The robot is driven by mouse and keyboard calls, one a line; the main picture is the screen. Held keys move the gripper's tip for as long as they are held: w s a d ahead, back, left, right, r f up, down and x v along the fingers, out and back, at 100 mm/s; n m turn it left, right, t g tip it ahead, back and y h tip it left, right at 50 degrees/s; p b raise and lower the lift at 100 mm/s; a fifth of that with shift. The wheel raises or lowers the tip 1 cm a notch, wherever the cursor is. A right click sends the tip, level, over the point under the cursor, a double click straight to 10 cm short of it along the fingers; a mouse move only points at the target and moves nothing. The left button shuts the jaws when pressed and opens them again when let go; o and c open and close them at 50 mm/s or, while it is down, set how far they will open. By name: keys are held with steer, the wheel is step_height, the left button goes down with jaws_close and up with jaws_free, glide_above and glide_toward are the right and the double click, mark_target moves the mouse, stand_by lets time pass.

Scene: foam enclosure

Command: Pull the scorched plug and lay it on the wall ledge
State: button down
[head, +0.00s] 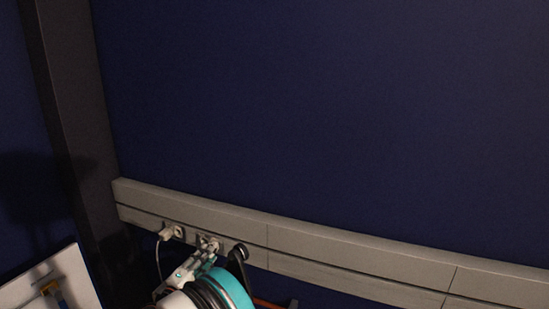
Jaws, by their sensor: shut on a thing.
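A long pale grey trunking runs along the dark blue wall, and its top forms the wall ledge (340,237). A white plug (172,231) with a hanging cord sits at a socket on the trunking's left part. My gripper (208,246) is just right of it, at the trunking's front face, shut on a second plug (209,241). That plug is small and mostly hidden by the fingers. I cannot see scorch marks, or tell whether it is still in its socket. My arm covers the area below.
A dark upright post (75,130) stands at the left end of the trunking.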

steer(key=shift+s+a, duration=0.25)
steer(key=shift+s, duration=0.3)
steer(key=shift+s+a+f, duration=0.1)
steer(key=shift+s+a, duration=0.15)
steer(key=shift+s, duration=0.35)
steer(key=shift+s+a, duration=0.15)
steer(key=shift+s, duration=0.15)
steer(key=shift+s+a+f, duration=0.15)
steer(key=shift+s+a, duration=0.05)
steer(key=shift+s, duration=0.45)
steer(key=shift+s+a, duration=0.15)
steer(key=shift+s, duration=0.15)
steer(key=shift+s, duration=0.1)
steer(key=shift+a, duration=0.1)
